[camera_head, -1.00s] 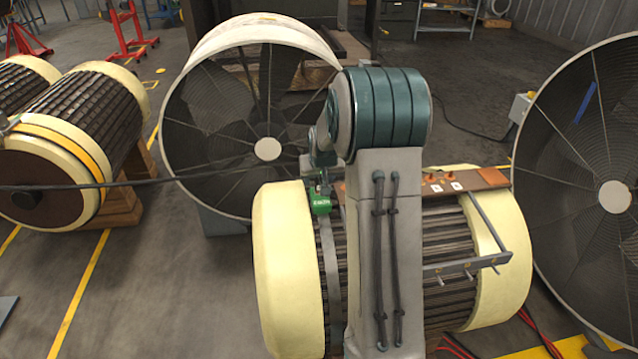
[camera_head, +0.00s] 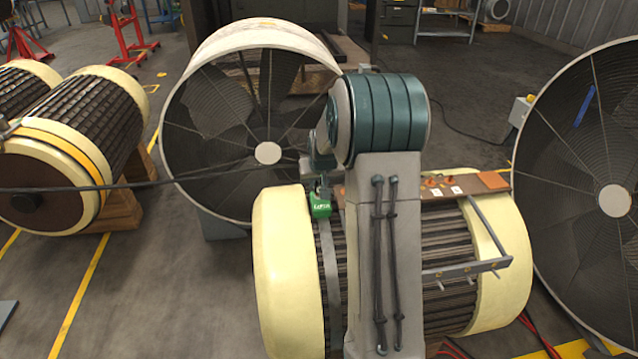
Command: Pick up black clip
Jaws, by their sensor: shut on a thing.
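My gripper (camera_head: 322,188) is at the left edge of my upright arm, under the teal wrist, low over the top left of the cream-ended rotor (camera_head: 282,265). Only a small dark part of it shows. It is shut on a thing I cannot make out. A small green block with white lettering (camera_head: 320,205) is right at the gripper, above a grey strap (camera_head: 331,275) on the rotor. I cannot tell whether the jaws touch the block. I cannot pick out a black clip; my arm covers the middle of the rotor.
A brown bar (camera_head: 470,186) with orange and white pieces lies along the rotor's top right. A grey bracket (camera_head: 470,268) sticks out at its right. Large round fan-like housings (camera_head: 175,150) stand behind and at right. Another rotor (camera_head: 90,110) rests on wood at left. Floor lies between.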

